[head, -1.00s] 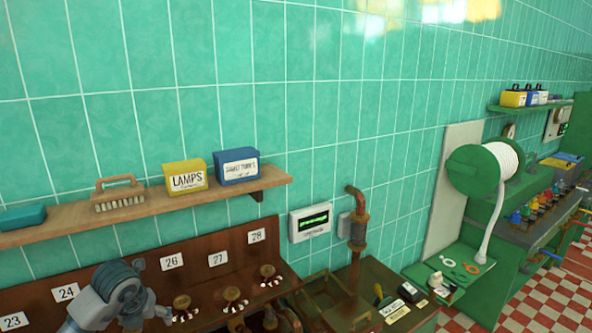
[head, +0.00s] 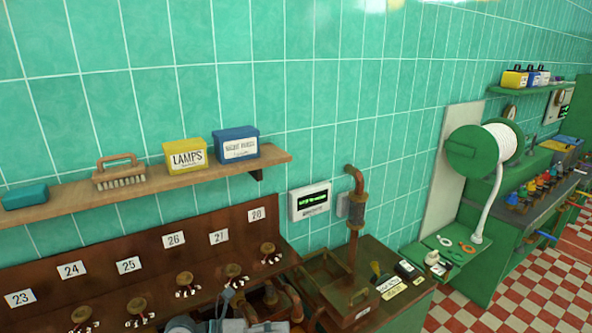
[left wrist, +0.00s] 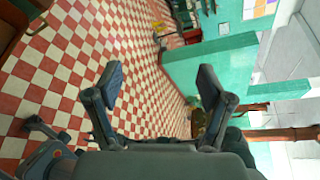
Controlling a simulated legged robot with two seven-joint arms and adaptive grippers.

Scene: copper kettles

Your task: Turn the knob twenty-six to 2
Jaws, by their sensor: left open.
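Knob twenty-six (head: 184,279) is a brass knob on the dark brown panel, below and right of the plate "26" (head: 173,240). Small white marks sit around its base; they are too small to read, and I cannot tell its setting. My left gripper (left wrist: 161,85) shows open and empty in the left wrist view, its fingers wide apart. In the head view, grey parts of my arm show at the bottom edge, below and right of knob twenty-six and apart from it. My right gripper is not in view.
Similar knobs stand alongside, including knob 25 (head: 137,307) and knob 27 (head: 233,271). A wooden shelf (head: 75,190) above holds a brush and boxes. A copper pipe (head: 355,215) rises to the right. The left wrist view shows checkered floor (left wrist: 60,60).

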